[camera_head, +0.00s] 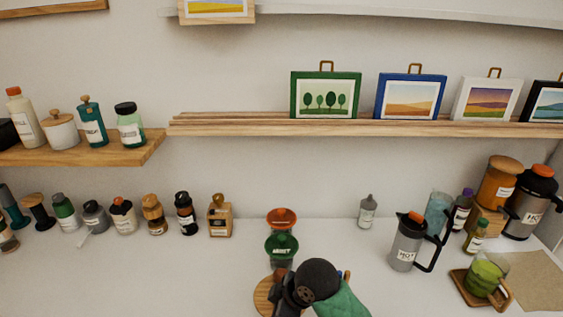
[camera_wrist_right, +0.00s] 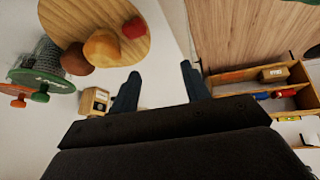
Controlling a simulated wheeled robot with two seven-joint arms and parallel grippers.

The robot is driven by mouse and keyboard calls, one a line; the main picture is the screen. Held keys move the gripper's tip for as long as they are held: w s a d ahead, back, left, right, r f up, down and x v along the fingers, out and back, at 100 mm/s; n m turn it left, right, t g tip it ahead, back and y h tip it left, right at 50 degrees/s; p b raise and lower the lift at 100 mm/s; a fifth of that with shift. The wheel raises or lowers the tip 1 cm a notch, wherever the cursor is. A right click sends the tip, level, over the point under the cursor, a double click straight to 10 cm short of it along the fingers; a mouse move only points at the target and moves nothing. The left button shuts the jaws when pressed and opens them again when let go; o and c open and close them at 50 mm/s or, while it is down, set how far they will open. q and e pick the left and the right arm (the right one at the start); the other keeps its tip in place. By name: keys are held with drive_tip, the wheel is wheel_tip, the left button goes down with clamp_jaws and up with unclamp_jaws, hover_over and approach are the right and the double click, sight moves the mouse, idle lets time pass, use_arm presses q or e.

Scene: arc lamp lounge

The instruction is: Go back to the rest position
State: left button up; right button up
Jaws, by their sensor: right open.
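My right gripper (camera_wrist_right: 160,74) shows in the right wrist view, open, with nothing between its two dark fingers. In the head view a dark rounded part of what looks like my right arm (camera_head: 312,281) is at the bottom centre, in front of the round wooden board (camera_head: 262,296); the fingertips cannot be made out there. In the right wrist view the board (camera_wrist_right: 138,42) is beyond the fingers at upper left, carrying brown, orange and red rounded items. My left gripper is not in view.
Glass jars with green and orange lids (camera_head: 282,248) stand behind the board. A kettle (camera_head: 405,243), a green mug (camera_head: 485,277) and bottles stand right; small containers line the left. A green item (camera_head: 343,301) lies beside my arm. The counter's left front is clear.

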drive_tip(key=s+d+f+m+h, duration=0.2)
drive_tip(key=s+d+f+m, duration=0.3)
drive_tip(key=d, duration=0.3)
drive_tip(key=s+d+f+m+t+h, duration=0.1)
drive_tip(key=s+d+f+m, duration=0.3)
drive_tip(key=s+d, duration=0.3)
drive_tip(key=s+d+f+m+h, duration=0.2)
drive_tip(key=s+d+f+m, duration=0.3)
drive_tip(key=d, duration=0.3)
drive_tip(key=s+a+f+g, duration=0.1)
drive_tip(key=s+f, duration=0.2)
drive_tip(key=f, duration=1.7)
drive_tip(key=s+a+f+g, duration=0.1)
drive_tip(key=s+a+f, duration=0.1)
drive_tip(key=f, duration=1.9)
drive_tip(key=shift+s, duration=0.55)
